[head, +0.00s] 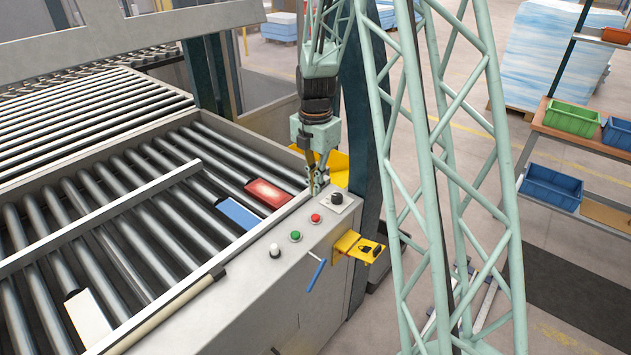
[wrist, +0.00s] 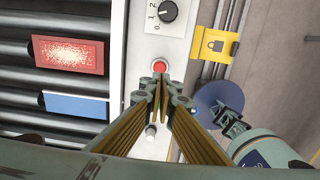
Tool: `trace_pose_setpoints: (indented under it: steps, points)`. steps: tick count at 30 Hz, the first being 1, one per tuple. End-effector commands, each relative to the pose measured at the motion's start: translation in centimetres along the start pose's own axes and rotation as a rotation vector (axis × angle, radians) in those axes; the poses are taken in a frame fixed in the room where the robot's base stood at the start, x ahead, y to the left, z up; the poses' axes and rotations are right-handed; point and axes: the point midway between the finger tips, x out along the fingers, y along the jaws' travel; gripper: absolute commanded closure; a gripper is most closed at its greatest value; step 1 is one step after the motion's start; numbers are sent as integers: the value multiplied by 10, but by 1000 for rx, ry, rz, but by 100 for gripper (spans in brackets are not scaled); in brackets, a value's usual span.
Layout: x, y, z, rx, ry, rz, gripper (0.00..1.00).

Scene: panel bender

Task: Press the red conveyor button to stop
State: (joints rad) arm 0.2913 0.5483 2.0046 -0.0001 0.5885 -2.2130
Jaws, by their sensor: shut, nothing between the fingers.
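The red conveyor button (head: 315,218) sits on the grey control panel (head: 262,285) beside the rollers, between a green button (head: 295,236) and a black rotary dial (head: 337,199). In the wrist view the red button (wrist: 160,67) shows just beyond my fingertips. My gripper (head: 317,190) points down over the panel, its fingers together and empty. In the wrist view my gripper (wrist: 160,82) overlaps the panel strip just below the red button and hides the green button. The tips look apart from the red button; their exact height above the panel is hard to tell.
A white-topped button (head: 274,251) is at the panel's near end. A yellow lockout bracket (head: 359,247) and a blue-handled lever (head: 316,272) stick out from its side. Red (head: 268,193) and blue (head: 239,213) parts lie on the rollers. Green lattice structure stands at right.

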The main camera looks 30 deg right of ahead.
Motion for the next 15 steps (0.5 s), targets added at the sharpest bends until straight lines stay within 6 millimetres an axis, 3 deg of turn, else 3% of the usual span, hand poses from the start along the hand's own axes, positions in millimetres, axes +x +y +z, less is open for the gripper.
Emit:
trace_pose_setpoints:
  steps: [15]
  points:
    - [58,-1,-1,0,2,-2,100]
